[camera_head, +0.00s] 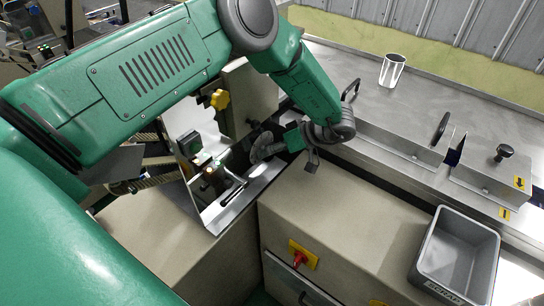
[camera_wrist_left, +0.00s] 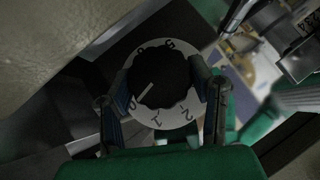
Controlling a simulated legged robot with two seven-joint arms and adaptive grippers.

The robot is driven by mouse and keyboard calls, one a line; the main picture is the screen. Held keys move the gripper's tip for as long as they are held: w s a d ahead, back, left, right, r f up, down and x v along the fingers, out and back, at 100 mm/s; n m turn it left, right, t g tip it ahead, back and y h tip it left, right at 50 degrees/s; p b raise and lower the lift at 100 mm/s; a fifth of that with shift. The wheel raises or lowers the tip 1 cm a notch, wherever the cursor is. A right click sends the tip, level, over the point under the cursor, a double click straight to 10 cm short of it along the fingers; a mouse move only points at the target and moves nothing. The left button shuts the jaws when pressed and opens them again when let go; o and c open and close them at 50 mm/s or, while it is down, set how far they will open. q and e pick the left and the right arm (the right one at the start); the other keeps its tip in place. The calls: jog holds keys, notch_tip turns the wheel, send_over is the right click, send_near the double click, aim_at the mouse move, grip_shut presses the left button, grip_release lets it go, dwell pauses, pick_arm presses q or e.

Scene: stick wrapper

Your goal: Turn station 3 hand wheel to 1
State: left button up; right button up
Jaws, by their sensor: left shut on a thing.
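The hand wheel is a black round knob (camera_wrist_left: 160,79) on a white numbered dial (camera_wrist_left: 172,122), seen in the left wrist view. A pale line on the knob points to the lower left, at about the 0. The 1 and 2 lie along the lower rim of the dial. My left gripper (camera_wrist_left: 160,88) has one finger on each side of the knob and is shut on it. In the head view my left gripper (camera_head: 280,144) is at the machine's inner side, beside the grey edge of the dial (camera_head: 261,148). My right gripper is in neither view.
A red switch (camera_head: 299,259) is on the cabinet below. A grey bin (camera_head: 458,254) is at lower right. A white cup (camera_head: 391,70) stands on the back counter.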

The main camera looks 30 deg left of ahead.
pick_arm(q)
jog(key=shift+w+a+r+m+g+b, duration=0.15)
jog(key=shift+w+m+g+b, duration=0.15)
jog(key=shift+g+b, duration=0.45)
jog(key=o, duration=1.2)
jog(key=shift+f, duration=0.2)
